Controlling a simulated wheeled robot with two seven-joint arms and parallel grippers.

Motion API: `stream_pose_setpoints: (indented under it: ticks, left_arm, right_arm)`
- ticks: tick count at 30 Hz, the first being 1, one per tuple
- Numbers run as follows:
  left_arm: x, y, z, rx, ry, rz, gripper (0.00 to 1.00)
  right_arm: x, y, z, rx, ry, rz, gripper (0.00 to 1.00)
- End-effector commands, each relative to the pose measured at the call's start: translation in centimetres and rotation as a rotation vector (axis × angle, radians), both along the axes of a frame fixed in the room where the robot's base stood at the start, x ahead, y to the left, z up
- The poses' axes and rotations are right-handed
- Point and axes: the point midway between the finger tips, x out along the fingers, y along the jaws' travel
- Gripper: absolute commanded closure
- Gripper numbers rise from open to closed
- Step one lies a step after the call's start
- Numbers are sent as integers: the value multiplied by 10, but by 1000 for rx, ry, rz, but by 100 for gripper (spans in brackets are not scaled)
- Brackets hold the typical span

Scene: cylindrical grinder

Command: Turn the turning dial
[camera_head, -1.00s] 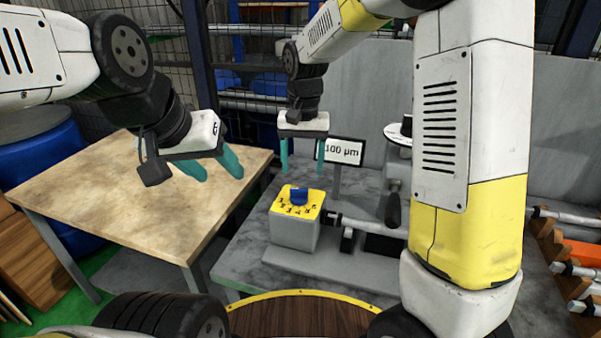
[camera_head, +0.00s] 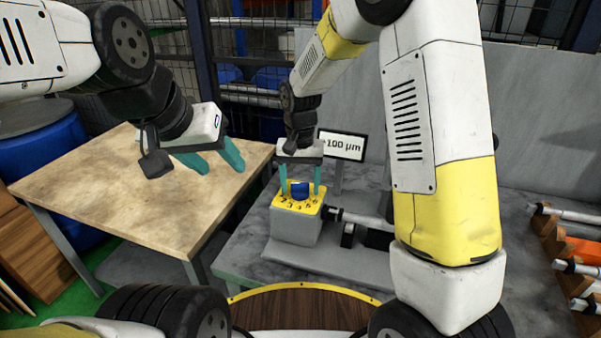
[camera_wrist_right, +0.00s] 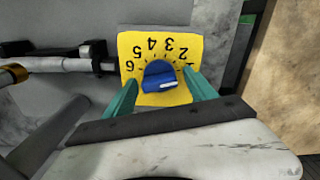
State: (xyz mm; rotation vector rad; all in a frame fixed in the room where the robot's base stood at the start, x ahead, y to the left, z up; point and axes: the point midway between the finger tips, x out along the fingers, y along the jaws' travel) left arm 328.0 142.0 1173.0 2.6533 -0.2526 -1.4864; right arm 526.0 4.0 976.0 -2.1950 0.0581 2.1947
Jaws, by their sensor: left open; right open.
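The blue turning dial (camera_head: 300,189) sits on the yellow numbered top (camera_head: 283,203) of a grey box on the grinder. My right gripper (camera_head: 299,187) points down with its teal fingers open, one on either side of the dial. In the right wrist view the dial (camera_wrist_right: 158,75) lies between the open fingertips of the right gripper (camera_wrist_right: 159,90); I cannot tell whether they touch it. Numbers ring the dial on the yellow plate (camera_wrist_right: 133,42). My left gripper (camera_head: 213,160) is open and empty above the wooden table.
A display reading about 100 µm (camera_head: 342,145) stands behind the dial box. A metal shaft (camera_head: 362,219) runs right from the box. The wooden table (camera_head: 110,205) at the left is bare. A rack with rods (camera_head: 570,250) is at the far right.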

Motion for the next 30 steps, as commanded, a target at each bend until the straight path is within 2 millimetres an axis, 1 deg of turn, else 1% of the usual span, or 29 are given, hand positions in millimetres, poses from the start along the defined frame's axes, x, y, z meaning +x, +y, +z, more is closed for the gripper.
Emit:
stream_pose_setpoints:
  ticks: [1, 10, 11, 20, 30]
  left_arm:
    - [0, 0, 0, 0, 0, 0, 48]
    - [0, 0, 0, 0, 0, 0, 48]
    - [0, 0, 0, 0, 0, 0, 48]
    - [0, 0, 0, 0, 0, 0, 48]
    - [0, 0, 0, 0, 0, 0, 48]
  right_arm:
    - [0, 0, 0, 0, 0, 0, 35]
    - [0, 0, 0, 0, 0, 0, 93]
    - [0, 0, 0, 0, 0, 0, 95]
    - [0, 0, 0, 0, 0, 57, 95]
    - [0, 0, 0, 1, 0, 277, 95]
